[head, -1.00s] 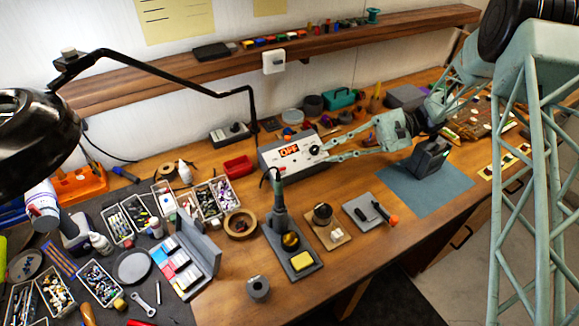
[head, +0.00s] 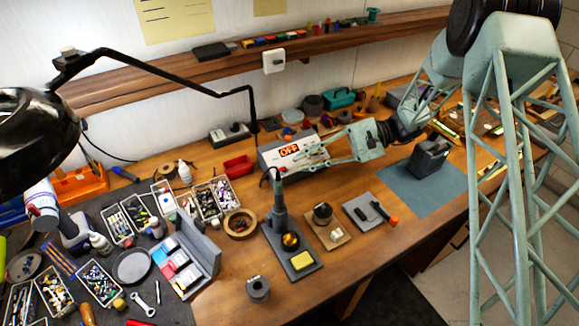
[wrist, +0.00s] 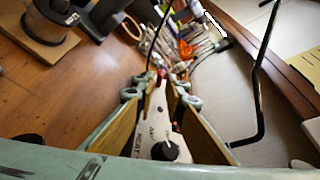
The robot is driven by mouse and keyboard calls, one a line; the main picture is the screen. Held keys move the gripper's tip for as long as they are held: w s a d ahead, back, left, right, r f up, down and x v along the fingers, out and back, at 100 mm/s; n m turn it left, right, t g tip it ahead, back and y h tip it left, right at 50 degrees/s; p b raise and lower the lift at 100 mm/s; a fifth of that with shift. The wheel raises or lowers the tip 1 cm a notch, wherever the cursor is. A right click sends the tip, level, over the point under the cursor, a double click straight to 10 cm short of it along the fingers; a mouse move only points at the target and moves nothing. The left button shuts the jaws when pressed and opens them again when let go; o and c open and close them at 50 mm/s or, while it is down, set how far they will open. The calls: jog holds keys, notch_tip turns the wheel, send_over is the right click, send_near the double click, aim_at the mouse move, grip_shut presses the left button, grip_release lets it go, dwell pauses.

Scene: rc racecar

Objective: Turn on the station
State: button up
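The soldering station (head: 268,157) is a pale box at the back middle of the bench. Its red display (head: 289,150) reads OFF. My gripper (head: 304,158) is in front of the right part of its panel and hides the knob in the head view. In the wrist view, the white panel (wrist: 158,117) with the word HEAT and a black knob (wrist: 165,151) shows between my two fingers. The fingers stand apart with nothing held between them. I cannot tell whether a finger touches the panel.
A soldering iron in its stand (head: 280,210) is just in front of the station. A blue mat (head: 420,195) with a dark block (head: 429,157) is to the right. A black lamp arm (head: 165,79) reaches over from the left. The front middle bench is fairly clear.

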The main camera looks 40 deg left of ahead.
aim_at(285, 158)
jog(key=shift+x, duration=2.4)
jog(key=shift+c, duration=0.7)
grip_shut()
jog(key=shift+w+a+r, duration=0.1)
jog(key=shift+w+a+r+m+h+p, duration=0.1)
jog(key=shift+a+r+m+h+p, duration=0.15)
jog(key=shift+m+h+p, duration=0.5)
jog(key=shift+w+a+r+m+h+p, duration=0.1)
jog(key=shift+a+m+h+p, duration=0.1)
jog(key=shift+m+h+p, duration=0.3)
jog(key=shift+w+a+r+m+h+p, duration=0.1)
jog(key=shift+a+m+h+p, duration=0.1)
jog(key=shift+m+p, duration=0.45)
jog(key=shift+w+a+m+g+h+p, duration=0.15)
jog(key=shift+a+m+g+h+p, duration=0.2)
jog(key=shift+m, duration=0.3)
jog(key=shift+w+a+m+g+h+p, duration=0.15)
jog(key=shift+m+h+p, duration=0.25)
jog(key=shift+m, duration=0.25)
